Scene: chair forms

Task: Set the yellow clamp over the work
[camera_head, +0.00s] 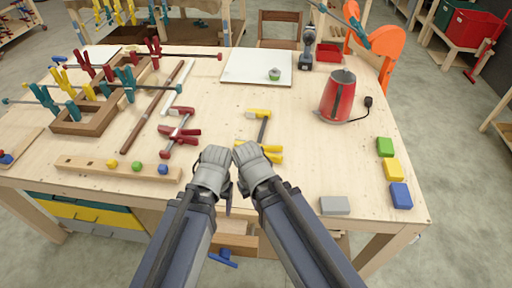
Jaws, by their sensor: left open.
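The yellow clamp (264,130) lies on the workbench near the middle, its dark bar running between two yellow ends. The work seems to be the brown wooden frame (88,127) at the left, with teal and red clamps across it. My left gripper (216,157) is open over the bench's front part, left of the yellow clamp and apart from it. My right gripper (246,152) is close beside it, next to the clamp's near yellow end. It partly overlaps that end in the view; I cannot tell whether they touch or whether its fingers are open.
A red clamp (179,133) and a long brown strip (152,110) lie between frame and grippers. A wooden rail with coloured knobs (117,169) lies at the front left. A red kettle (338,97), coloured blocks (393,169) and a grey block (335,205) stand to the right.

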